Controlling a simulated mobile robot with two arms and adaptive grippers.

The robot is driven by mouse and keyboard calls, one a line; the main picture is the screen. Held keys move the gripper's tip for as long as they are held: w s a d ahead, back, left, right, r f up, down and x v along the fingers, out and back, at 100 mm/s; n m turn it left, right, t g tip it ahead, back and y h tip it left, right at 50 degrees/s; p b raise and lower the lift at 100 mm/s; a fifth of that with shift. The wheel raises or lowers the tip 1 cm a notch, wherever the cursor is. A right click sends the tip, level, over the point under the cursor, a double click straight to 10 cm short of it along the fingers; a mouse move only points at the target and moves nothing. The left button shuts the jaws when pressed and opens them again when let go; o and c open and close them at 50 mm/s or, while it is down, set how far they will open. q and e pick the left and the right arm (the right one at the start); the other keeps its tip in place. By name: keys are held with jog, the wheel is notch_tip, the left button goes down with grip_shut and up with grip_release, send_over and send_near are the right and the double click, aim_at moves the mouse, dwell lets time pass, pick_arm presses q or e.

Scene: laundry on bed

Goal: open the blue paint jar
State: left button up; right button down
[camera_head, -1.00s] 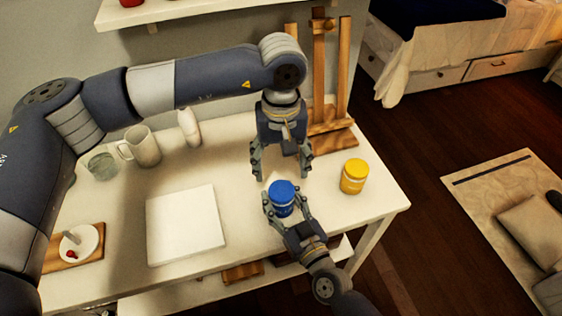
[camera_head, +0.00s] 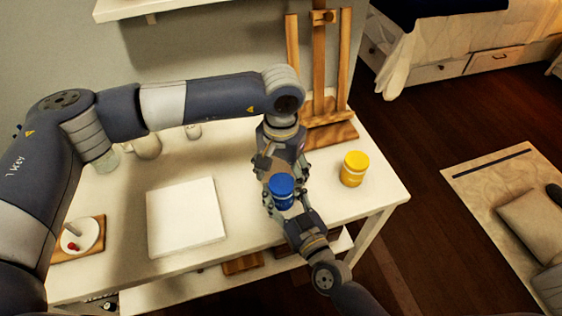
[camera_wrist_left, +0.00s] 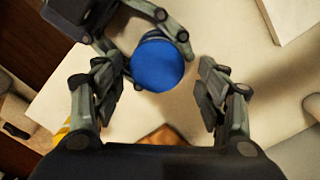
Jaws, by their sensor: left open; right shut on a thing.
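The blue paint jar (camera_head: 281,192) has its blue lid on and is held upright near the table's front right. My right gripper (camera_head: 284,205) is shut on the jar from the front. I cannot tell whether the jar's base touches the table. My left gripper (camera_head: 277,170) is open just behind the jar, and its fingertips are partly hidden by the jar in the head view. In the left wrist view the round blue lid (camera_wrist_left: 158,65) lies ahead, between and beyond the open left fingers (camera_wrist_left: 162,85), apart from both pads.
A yellow paint jar (camera_head: 354,169) stands on the white table (camera_head: 240,160) to the right. A wooden easel (camera_head: 325,130) is behind my left gripper. A white canvas (camera_head: 186,216) lies left of the jar. A mug (camera_head: 146,145) is partly hidden by my left arm.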

pick_arm(q)
jog(key=shift+f, duration=0.7)
